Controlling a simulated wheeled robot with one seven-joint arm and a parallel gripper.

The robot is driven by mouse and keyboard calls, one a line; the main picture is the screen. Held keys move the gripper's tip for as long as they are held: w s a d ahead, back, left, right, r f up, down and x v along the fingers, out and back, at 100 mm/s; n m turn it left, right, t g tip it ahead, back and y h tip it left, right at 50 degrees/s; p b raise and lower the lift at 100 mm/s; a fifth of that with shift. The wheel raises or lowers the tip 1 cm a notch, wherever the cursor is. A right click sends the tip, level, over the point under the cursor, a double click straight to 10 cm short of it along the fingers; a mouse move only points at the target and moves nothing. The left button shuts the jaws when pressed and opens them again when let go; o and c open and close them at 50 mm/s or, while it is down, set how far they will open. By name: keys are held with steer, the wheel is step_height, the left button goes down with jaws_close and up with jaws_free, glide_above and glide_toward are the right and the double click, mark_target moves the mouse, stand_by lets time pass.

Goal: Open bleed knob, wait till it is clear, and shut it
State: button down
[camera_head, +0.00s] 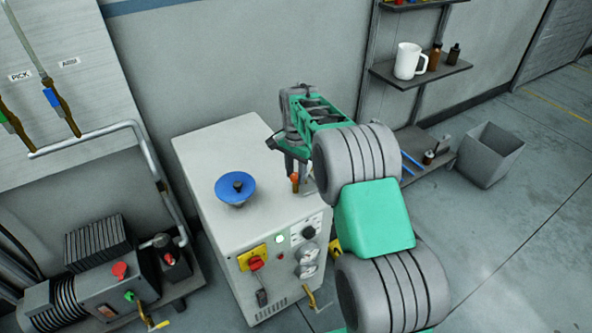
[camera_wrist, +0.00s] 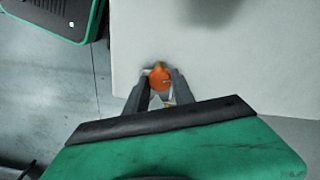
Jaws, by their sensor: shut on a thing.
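The orange bleed knob (camera_wrist: 160,80) sits between my gripper's (camera_wrist: 158,84) two grey fingers in the wrist view, and the fingers are shut on it. In the head view the knob (camera_head: 294,178) shows as a small orange-brown piece at the right side of the white cabinet's top, with my gripper (camera_head: 296,172) reaching down onto it. A bit of yellowish metal shows just beyond the knob in the wrist view. My fingers hide the knob's sides and base, so its turn position cannot be told.
The white cabinet (camera_head: 220,150) carries a blue bowl-like part (camera_head: 235,188) on top and a red-yellow switch (camera_head: 254,261) and gauges on its front. A pump unit (camera_head: 110,275) stands at left. A shelf (camera_head: 420,72) with a white mug and a grey bin (camera_head: 488,155) are at right.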

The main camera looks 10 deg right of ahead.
mark_target(295, 175)
steer(key=n+p, duration=0.1)
steer(key=n, duration=0.5)
steer(key=shift+r+n, duration=0.1)
steer(key=shift+n, duration=0.2)
steer(key=n+p, duration=0.1)
steer(key=n, duration=1.1)
steer(key=shift+w+n+p, duration=0.1)
steer(key=shift+n+p, duration=0.2)
steer(key=n, duration=0.6)
steer(key=shift+n, duration=0.3)
steer(key=c, duration=1.1)
jaws_free()
steer(key=shift+o, duration=0.2)
step_height(295, 175, up, 8)
steer(key=shift+f, duration=0.15)
